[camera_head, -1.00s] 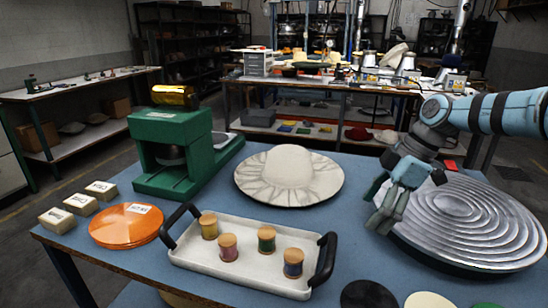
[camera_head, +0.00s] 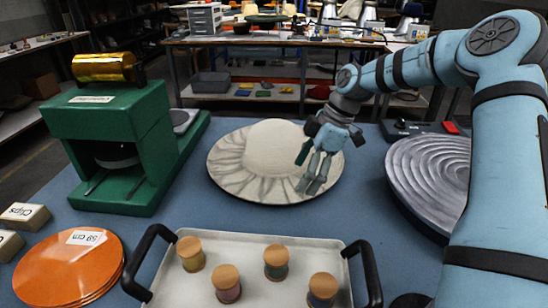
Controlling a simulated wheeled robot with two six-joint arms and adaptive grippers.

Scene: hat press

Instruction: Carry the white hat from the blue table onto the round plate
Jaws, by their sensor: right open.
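The white hat (camera_head: 245,165), wide-brimmed with a domed crown and a creased brim, lies on the blue table (camera_head: 190,216) at the centre. My right gripper (camera_head: 312,188) is open above the right part of the hat's brim, its fingers pointing down and covering part of it. I cannot tell whether the fingers touch the brim. The round plate (camera_head: 420,172), grey with concentric rings, lies to the right of the hat. My right arm hides part of the plate. My left gripper does not show.
A green press (camera_head: 115,150) stands left of the hat. A white tray (camera_head: 215,250) with black handles holds several wooden spools in front. Orange discs (camera_head: 65,268) and small labelled blocks (camera_head: 22,216) lie at the left. A workbench (camera_head: 270,44) stands behind.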

